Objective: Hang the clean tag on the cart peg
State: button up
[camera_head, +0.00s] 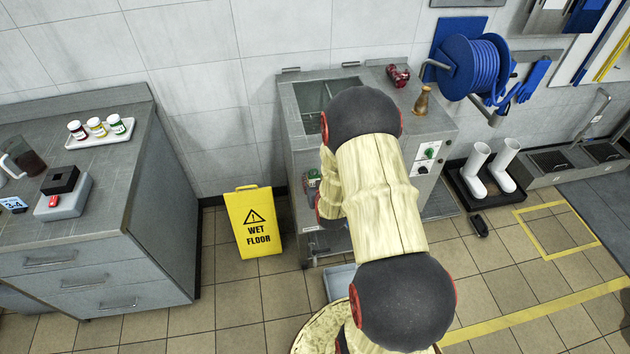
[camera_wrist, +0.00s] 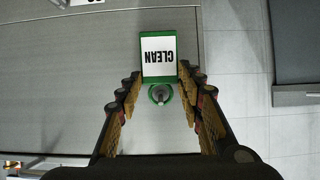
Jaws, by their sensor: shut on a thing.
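The clean tag (camera_wrist: 159,55) is a white card with a green border, its word CLEAN upside down in the wrist view. A green ring (camera_wrist: 161,94) is at its lower edge in that picture, with a small grey pin-like end (camera_wrist: 162,98) showing within it. I cannot tell whether that is the cart peg or whether the ring is around it. My gripper (camera_wrist: 159,80) is shut on the tag, with one finger at each side. A grey panel (camera_wrist: 60,90) lies behind the tag.
A steel unit (camera_head: 425,145) stands behind my arm. A yellow wet floor sign (camera_head: 253,222) stands left of it, beside a grey counter (camera_head: 160,190). White boots (camera_head: 490,168) stand to the right. Tiled floor is free at the right front.

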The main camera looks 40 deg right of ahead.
jog(key=o, duration=0.9)
jog(key=v, duration=1.2)
